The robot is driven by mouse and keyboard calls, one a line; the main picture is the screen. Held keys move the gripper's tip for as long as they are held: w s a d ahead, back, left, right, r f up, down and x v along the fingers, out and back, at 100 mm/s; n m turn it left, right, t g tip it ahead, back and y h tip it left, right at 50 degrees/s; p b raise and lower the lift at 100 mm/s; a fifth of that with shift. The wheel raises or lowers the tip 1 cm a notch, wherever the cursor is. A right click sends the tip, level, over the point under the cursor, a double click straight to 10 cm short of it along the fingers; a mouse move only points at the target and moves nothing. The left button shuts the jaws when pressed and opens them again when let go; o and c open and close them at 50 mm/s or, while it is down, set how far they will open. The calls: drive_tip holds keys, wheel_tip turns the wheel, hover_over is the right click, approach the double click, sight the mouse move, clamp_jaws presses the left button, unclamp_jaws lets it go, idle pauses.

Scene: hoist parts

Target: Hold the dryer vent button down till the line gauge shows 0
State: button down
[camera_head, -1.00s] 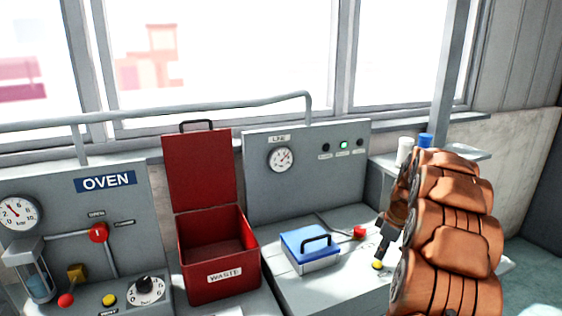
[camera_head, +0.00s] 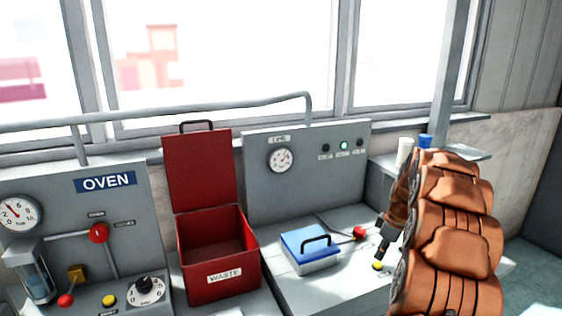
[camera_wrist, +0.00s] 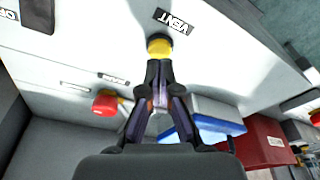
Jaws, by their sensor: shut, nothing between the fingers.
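The yellow vent button (camera_head: 377,266) is on the right part of the grey bench. In the wrist view the yellow button (camera_wrist: 159,47) sits beside a VENT label (camera_wrist: 175,21). My gripper (camera_wrist: 158,68) is shut and empty, with its fingertips right at the button and overlapping its near side. I cannot tell whether they touch it or press it down. In the head view my gripper (camera_head: 381,252) points down just above the button. The line gauge (camera_head: 281,159) is on the upright panel. Its needle seems to point up and right, but the numbers are too small to read.
A green lamp (camera_head: 344,146) is lit on the line panel. A red knob (camera_head: 359,233) and a blue-lidded box (camera_head: 311,248) are left of my gripper. The open red waste bin (camera_head: 216,255) and the oven panel (camera_head: 107,182) are further left.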

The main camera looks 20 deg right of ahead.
drive_tip(key=shift+f+b, duration=0.65)
drive_tip(key=shift+f, duration=0.6)
drive_tip(key=shift+r, duration=0.15)
idle(2.1)
drive_tip(key=shift+r, duration=3.35)
drive_tip(key=s+r+b, duration=0.3)
drive_tip(key=s, duration=0.7)
drive_tip(key=c, duration=1.9)
unclamp_jaws()
drive_tip(key=shift+a, duration=0.1)
